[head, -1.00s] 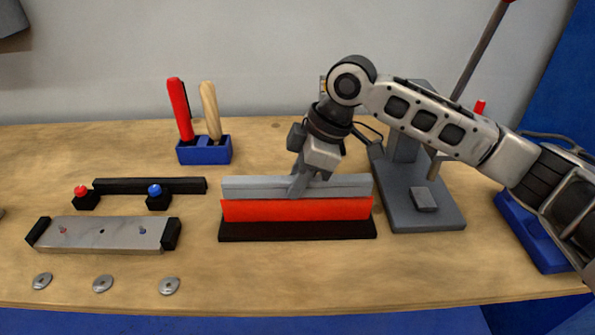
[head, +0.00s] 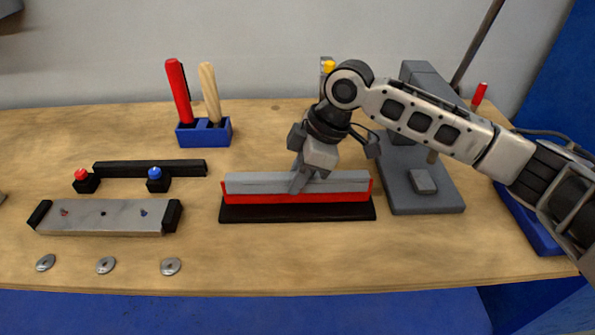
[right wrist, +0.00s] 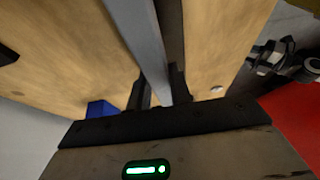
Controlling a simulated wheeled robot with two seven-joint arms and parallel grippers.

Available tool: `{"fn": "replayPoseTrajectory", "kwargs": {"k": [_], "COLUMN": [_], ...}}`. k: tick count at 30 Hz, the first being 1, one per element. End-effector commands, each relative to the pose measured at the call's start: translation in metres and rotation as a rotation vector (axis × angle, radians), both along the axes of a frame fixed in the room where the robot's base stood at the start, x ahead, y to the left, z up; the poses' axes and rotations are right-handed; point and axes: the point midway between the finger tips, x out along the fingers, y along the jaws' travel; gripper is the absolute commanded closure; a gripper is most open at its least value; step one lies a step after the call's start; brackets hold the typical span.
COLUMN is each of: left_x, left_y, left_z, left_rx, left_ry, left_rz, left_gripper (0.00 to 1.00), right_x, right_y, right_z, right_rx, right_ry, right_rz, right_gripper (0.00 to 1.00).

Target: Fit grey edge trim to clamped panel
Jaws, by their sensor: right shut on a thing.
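The grey edge trim (head: 345,181) lies lengthwise along the red panel (head: 270,198), which stands upright in a long black base (head: 340,212). The trim covers the panel's upper part; a thin red band shows below it, and a little red shows at the ends. My right gripper (head: 298,184) is shut on the trim near its middle, from above. In the right wrist view the trim (right wrist: 143,35) runs between the fingers (right wrist: 160,92). Whether the trim is fully seated cannot be told. My left gripper is not in view.
A dark grey press-like stand (head: 430,195) is close to the right. A blue holder (head: 204,133) with red and wooden handles stands behind left. A metal plate (head: 85,215), black bar (head: 150,168), two buttons and washers lie left.

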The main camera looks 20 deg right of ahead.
Motion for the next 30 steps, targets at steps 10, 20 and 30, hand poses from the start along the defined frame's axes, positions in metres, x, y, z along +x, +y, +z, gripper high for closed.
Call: {"fn": "replayPoseTrajectory", "kwargs": {"k": [10, 20, 30], "left_x": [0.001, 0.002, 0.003], "left_y": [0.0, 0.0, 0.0], "left_z": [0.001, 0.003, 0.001], "left_rx": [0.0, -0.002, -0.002], "left_ry": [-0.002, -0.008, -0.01], "left_rz": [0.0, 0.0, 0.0], "left_gripper": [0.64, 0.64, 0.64], "right_x": [0.0, 0.0, -0.008], "right_y": [0.0, -0.004, -0.031], "right_z": [0.0, 0.009, 0.078], "right_rx": [0.001, 0.0, 0.001], "right_ry": [-0.001, -0.003, -0.006], "right_rz": [0.0, -0.002, -0.002], "right_gripper": [0.54, 0.54, 0.54]}}
